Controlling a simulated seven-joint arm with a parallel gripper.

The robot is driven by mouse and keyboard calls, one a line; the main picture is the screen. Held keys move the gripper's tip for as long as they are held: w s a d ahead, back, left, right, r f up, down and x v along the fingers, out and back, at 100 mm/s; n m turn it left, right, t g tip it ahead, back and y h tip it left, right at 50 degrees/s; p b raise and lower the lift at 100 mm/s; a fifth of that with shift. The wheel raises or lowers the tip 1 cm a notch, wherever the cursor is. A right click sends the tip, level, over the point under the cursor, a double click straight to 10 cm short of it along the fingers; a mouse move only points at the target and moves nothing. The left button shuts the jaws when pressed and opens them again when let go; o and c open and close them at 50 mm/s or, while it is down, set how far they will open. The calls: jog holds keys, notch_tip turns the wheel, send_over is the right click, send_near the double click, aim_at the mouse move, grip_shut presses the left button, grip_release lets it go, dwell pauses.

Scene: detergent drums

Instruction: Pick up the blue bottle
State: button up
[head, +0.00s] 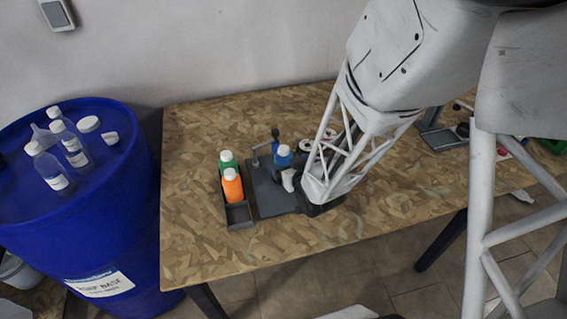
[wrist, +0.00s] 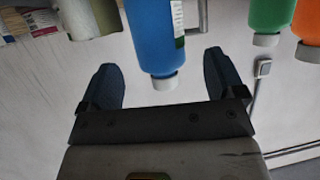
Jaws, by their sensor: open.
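The blue bottle (head: 283,158) stands upright on a dark grey plate on the wooden table, just left of the end of my arm in the head view. In the wrist view the blue bottle (wrist: 153,35) appears upside down, with its white cap pointing down the picture. My gripper (wrist: 160,62) is open, with one dark finger to each side of the bottle in that view. I see a gap between each finger and the bottle. The fingers are mostly hidden by my arm in the head view.
Green (head: 228,162) and orange (head: 233,186) bottles stand in a dark tray (head: 239,214) left of the plate. A blue drum (head: 120,235) with several clear bottles stands left of the table (head: 200,255). The table's front is clear. Rolls lie behind my arm.

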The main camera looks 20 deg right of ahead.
aim_at(286, 153)
jog(key=shift+x, duration=2.55)
jog(key=c, duration=1.2)
jog(key=shift+r, duration=0.2)
jog(key=shift+r, duration=0.8)
jog(key=shift+s+r, duration=0.1)
jog(key=shift+r, duration=0.85)
jog(key=s+r, duration=0.1)
jog(key=s, duration=1.4)
jog(key=shift+s, duration=0.35)
jog(key=shift+r, duration=0.1)
